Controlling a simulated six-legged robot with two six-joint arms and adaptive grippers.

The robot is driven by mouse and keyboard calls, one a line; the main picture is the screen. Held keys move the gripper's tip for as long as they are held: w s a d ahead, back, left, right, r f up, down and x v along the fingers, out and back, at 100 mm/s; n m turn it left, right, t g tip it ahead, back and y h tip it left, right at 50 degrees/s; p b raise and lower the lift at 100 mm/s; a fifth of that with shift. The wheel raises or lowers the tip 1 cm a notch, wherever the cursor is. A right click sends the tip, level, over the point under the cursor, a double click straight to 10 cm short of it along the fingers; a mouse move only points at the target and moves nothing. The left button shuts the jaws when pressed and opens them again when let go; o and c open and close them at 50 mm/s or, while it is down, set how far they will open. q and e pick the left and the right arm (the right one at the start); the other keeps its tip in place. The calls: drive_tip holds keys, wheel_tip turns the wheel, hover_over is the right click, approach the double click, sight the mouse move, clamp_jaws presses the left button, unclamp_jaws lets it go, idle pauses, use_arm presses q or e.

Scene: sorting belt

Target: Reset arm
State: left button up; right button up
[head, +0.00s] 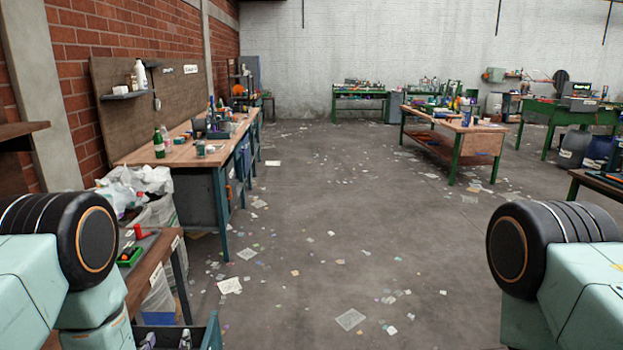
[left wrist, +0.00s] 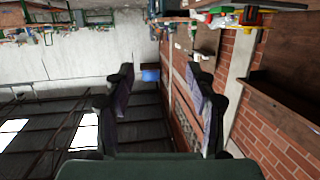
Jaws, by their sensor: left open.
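My left gripper (left wrist: 160,74) shows in the left wrist view with its two dark fingers spread wide apart. It is open, and nothing is held between the fingers. A blue thing seen through the gap is in the background. In the head view, what look like the tips of my left gripper (head: 167,340) just show at the bottom edge, low at the left. My mint-green arms come in at both lower corners of the head view. My right gripper is out of view.
A wooden bench (head: 160,262) with small tools and bags beside it stands close at the left. A longer workbench (head: 183,143) runs along the brick wall behind it. Another table (head: 465,143) stands at the back right. The floor (head: 330,245) between is open, with scattered paper scraps.

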use_arm(q)
drive_tip(key=s+f+g, duration=0.1)
drive_tip(key=s+f, duration=0.1)
drive_tip(key=f, duration=0.1)
drive_tip(key=s+d+f+g+h+b, duration=0.1)
drive_tip(key=s+f+g, duration=0.1)
drive_tip(key=f, duration=0.1)
drive_tip(key=s+f+g, duration=0.1)
drive_tip(key=s+f, duration=0.2)
drive_tip(key=shift+d+f+g+h, duration=0.2)
drive_tip(key=shift+g+h, duration=0.1)
drive_tip(key=s+d+f+g+b, duration=0.1)
drive_tip(key=s+f+g+b, duration=0.2)
drive_tip(key=s+f+b, duration=0.4)
drive_tip(key=s+d+f+m+g+h+b, duration=0.1)
drive_tip(key=s+d+f+g+b, duration=0.1)
drive_tip(key=s+f+g+b, duration=0.2)
drive_tip(key=s+d+f+m+g+b, duration=0.1)
drive_tip(key=s+d+f+g+b, duration=0.1)
drive_tip(key=s+f+b, duration=0.8)
drive_tip(key=s+f+g, duration=0.1)
drive_tip(key=s+f, duration=0.3)
drive_tip(key=s, duration=0.4)
drive_tip(key=shift+s+g+h, duration=0.3)
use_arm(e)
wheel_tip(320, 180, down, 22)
use_arm(q)
drive_tip(key=shift+f, duration=0.1)
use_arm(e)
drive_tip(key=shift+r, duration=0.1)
